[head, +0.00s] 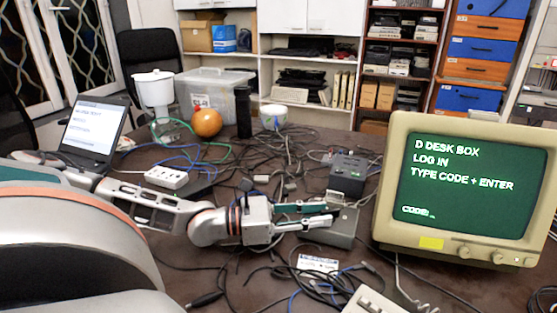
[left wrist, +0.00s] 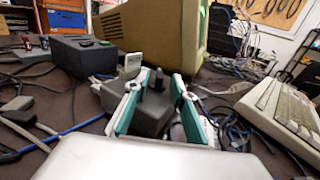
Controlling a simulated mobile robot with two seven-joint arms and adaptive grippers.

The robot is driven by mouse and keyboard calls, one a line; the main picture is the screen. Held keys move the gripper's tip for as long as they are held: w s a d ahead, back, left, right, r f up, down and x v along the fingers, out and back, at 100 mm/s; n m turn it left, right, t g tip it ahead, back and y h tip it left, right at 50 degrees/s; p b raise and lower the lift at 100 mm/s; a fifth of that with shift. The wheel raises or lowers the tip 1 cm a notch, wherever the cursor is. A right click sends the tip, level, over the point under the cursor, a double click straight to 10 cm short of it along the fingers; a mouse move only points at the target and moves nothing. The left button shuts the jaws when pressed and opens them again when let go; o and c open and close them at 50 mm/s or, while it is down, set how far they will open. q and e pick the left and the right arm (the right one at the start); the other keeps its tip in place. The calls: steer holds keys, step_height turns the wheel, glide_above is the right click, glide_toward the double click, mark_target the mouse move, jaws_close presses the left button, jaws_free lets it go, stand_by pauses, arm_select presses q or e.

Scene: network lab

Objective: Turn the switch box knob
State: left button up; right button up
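The switch box (head: 335,234) is a low grey box on the dark table, left of the monitor. In the left wrist view the switch box (left wrist: 148,118) shows between my fingers, with a dark upright knob (left wrist: 156,82) on top. My left gripper (head: 328,213) reaches over the box from the left; in the left wrist view its two green-padded fingers (left wrist: 161,76) stand apart on either side of the knob. I cannot tell whether either finger touches it. In the head view the knob is not clearly seen. My right gripper is not in view.
A beige monitor (head: 460,190) with a green screen stands right of the box. A dark box (head: 348,174) with controls sits behind it. A keyboard (head: 372,302) and tangled cables (head: 330,283) lie in front. A power strip (head: 166,177) and laptop (head: 93,130) are to the left.

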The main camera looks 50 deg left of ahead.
arm_select(q)
steer(key=shift+v, duration=4.35)
